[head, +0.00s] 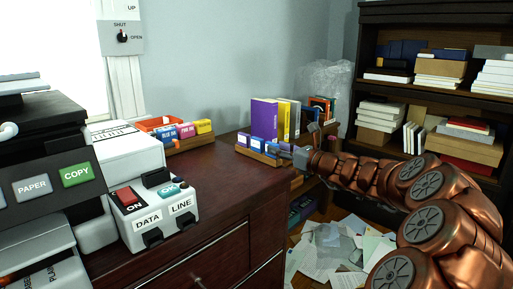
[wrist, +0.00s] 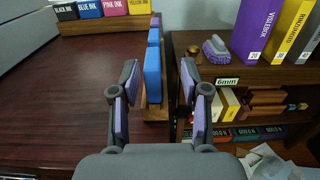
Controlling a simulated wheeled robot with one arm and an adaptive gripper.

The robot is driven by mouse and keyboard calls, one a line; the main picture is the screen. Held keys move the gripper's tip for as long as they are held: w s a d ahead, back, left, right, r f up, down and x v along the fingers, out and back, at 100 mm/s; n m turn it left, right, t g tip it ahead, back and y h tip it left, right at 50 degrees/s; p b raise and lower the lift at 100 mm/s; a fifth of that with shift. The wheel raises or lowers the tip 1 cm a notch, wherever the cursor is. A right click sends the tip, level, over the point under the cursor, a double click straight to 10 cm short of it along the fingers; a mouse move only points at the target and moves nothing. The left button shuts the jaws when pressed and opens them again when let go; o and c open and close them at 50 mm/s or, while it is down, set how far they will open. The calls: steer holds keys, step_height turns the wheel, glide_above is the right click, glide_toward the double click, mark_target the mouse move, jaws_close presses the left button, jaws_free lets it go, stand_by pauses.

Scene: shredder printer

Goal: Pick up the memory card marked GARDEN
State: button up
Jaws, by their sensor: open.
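In the wrist view the blue cards (wrist: 153,72) show edge-on in the rack (wrist: 155,108). My gripper (wrist: 159,75) is open, one finger to each side of the nearest card in that view, with nothing held. In the head view my gripper (head: 294,154) is at the right end of the rack, partly hidden by my arm.
Ink boxes (wrist: 90,8) stand in a wooden holder at the back of the desk. Right of the desk, a lower shelf holds purple and yellow binders (head: 264,118). A white switch box (head: 155,212) stands on the desk. Papers (head: 335,250) litter the floor.

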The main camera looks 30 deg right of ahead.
mark_target(266, 145)
steer(key=x, duration=0.2)
steer(key=b+x, duration=0.2)
steer(key=x, duration=0.1)
steer(key=shift+w+a+f, duration=0.2)
steer(key=shift+a+f, duration=0.05)
steer(key=shift+a, duration=0.2)
steer(key=shift+w+a+r, duration=0.1)
steer(key=shift+w+r, duration=0.05)
steer(key=shift+w, duration=0.3)
jaws_close()
